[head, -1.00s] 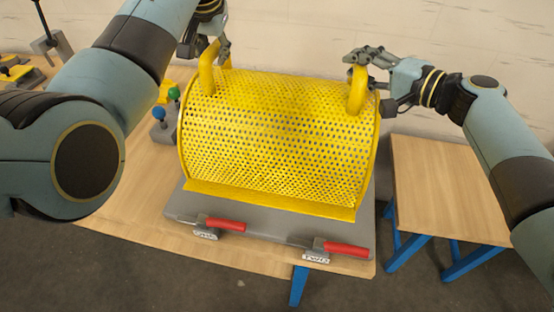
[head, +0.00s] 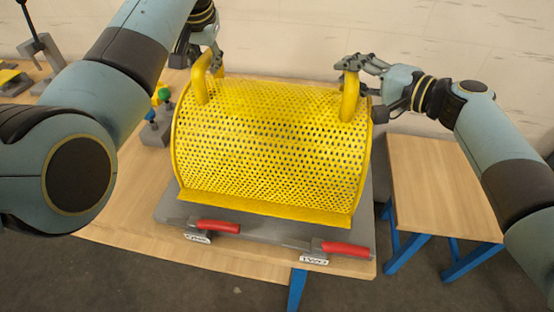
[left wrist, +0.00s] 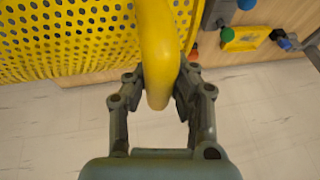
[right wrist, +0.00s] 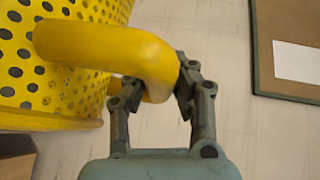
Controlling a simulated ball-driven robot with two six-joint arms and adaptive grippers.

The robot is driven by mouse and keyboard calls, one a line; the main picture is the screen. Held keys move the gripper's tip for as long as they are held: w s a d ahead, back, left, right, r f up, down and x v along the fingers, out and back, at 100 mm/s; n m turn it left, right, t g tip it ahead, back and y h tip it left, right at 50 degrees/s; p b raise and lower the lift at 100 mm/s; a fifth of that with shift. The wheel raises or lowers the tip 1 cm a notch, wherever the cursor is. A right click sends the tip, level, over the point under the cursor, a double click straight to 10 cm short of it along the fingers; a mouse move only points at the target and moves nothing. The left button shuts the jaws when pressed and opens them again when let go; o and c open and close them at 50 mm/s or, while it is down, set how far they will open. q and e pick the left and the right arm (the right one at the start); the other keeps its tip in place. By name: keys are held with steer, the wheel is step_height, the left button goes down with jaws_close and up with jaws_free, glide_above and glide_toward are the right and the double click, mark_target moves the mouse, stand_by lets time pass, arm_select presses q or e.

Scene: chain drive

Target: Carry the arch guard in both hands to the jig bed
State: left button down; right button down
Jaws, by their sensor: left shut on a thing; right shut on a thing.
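The yellow perforated arch guard (head: 270,145) is over the grey jig bed (head: 172,210) in the head view, with its front flange along the bed's front part. I cannot tell whether it rests on the bed or hangs just above it. My left gripper (left wrist: 158,85) is shut on the guard's left handle (head: 200,85), which also shows in the left wrist view (left wrist: 155,40). My right gripper (right wrist: 155,85) is shut on the right handle (head: 350,95), seen also in the right wrist view (right wrist: 95,45). The guard hides most of the bed.
Two red-handled clamps, one at left (head: 218,226) and one at right (head: 345,249), sit at the bed's front edge. Knobs in green and blue (head: 163,95) stand left of the guard. A small wooden table (head: 440,185) with blue legs stands at right, apart.

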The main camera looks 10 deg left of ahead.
arm_select(q)
steer(key=shift+w+a+f+b, duration=0.1)
steer(key=shift+f+b, duration=0.35)
steer(key=shift+f, duration=0.1)
arm_select(e)
steer(key=shift+w+d+f, duration=0.1)
steer(key=shift+f, duration=0.45)
arm_select(q)
steer(key=c, duration=1.5)
jaws_free()
arm_select(e)
steer(key=c, duration=1.5)
jaws_free()
steer(key=shift+f, duration=0.1)
arm_select(q)
steer(key=o, duration=0.4)
steer(key=shift+c, duration=0.2)
arm_select(e)
steer(key=o, duration=0.4)
steer(key=shift+s, duration=0.2)
arm_select(q)
steer(key=v, duration=1.2)
arm_select(e)
steer(key=v, duration=1.2)
arm_select(q)
steer(key=shift+f, duration=0.1)
